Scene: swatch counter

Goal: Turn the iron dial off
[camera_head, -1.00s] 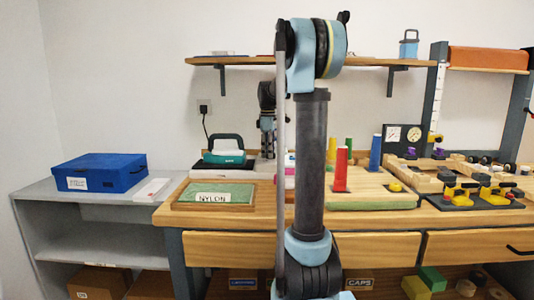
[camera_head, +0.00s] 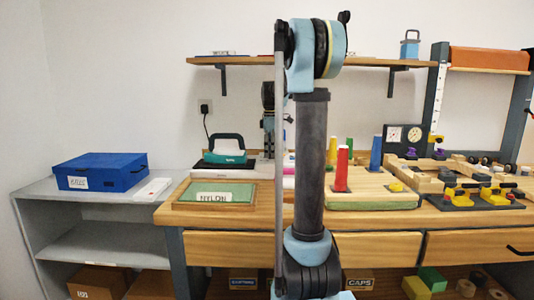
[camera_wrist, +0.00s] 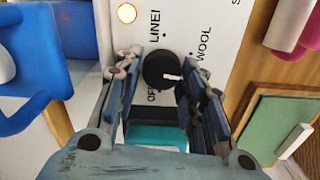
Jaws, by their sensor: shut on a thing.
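The round black iron dial (camera_wrist: 158,68) sits on a white panel (camera_wrist: 215,20) in the wrist view. Its white pointer mark faces right and slightly down, away from the OFF label (camera_wrist: 153,96). LINEN and WOOL labels are around it. My gripper (camera_wrist: 162,77) is shut on the dial, one finger on each side. The teal iron body (camera_wrist: 155,134) shows between the fingers. In the head view, the teal iron (camera_head: 229,156) with a black handle stands on the bench. There the dial cannot be made out, and my arm hides part of the area beside the iron.
A green NYLON swatch board (camera_head: 217,193) lies in front of the iron. A red post (camera_head: 342,168) and a blue post (camera_head: 376,153) stand to the right. A blue box (camera_head: 101,171) is on the grey shelf at left. A wall shelf (camera_head: 240,60) runs above the bench.

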